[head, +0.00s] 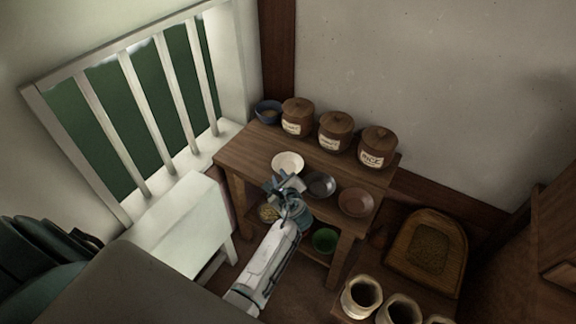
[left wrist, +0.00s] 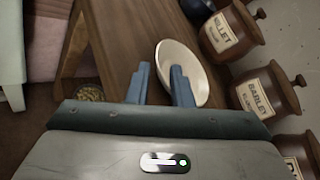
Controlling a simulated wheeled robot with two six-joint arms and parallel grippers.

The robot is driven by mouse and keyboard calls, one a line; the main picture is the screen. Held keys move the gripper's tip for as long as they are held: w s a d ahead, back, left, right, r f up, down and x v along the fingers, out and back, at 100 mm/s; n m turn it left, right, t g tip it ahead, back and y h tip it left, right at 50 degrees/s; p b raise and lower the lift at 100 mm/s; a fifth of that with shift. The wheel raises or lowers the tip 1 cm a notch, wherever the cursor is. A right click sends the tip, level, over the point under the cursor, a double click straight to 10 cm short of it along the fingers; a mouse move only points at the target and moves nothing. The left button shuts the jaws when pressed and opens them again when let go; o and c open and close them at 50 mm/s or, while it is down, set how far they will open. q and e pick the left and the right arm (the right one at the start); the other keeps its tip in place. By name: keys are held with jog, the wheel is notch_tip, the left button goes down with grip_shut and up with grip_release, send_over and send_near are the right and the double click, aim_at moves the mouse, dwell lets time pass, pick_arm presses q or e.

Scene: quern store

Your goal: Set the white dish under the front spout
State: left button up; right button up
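The white dish (head: 287,162) lies on the wooden table (head: 250,150), near its left end. My left gripper (head: 284,184) is just on the near side of the dish. My right gripper is not in view. I cannot make out a front spout in either view.
A dark dish (head: 320,185) and a brown dish (head: 356,202) lie right of the gripper. Labelled jars (head: 335,133) and a blue bowl (head: 268,112) line the back. A green bowl (head: 324,240) sits below. A white bench (head: 180,225) is left; pots (head: 362,297) stand front right.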

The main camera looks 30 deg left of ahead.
aim_at(274, 166)
pick_arm(q)
jog(key=shift+x, duration=1.6)
grip_shut()
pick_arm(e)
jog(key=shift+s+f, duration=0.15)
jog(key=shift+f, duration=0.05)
pick_arm(q)
jog(key=shift+r, duration=0.2)
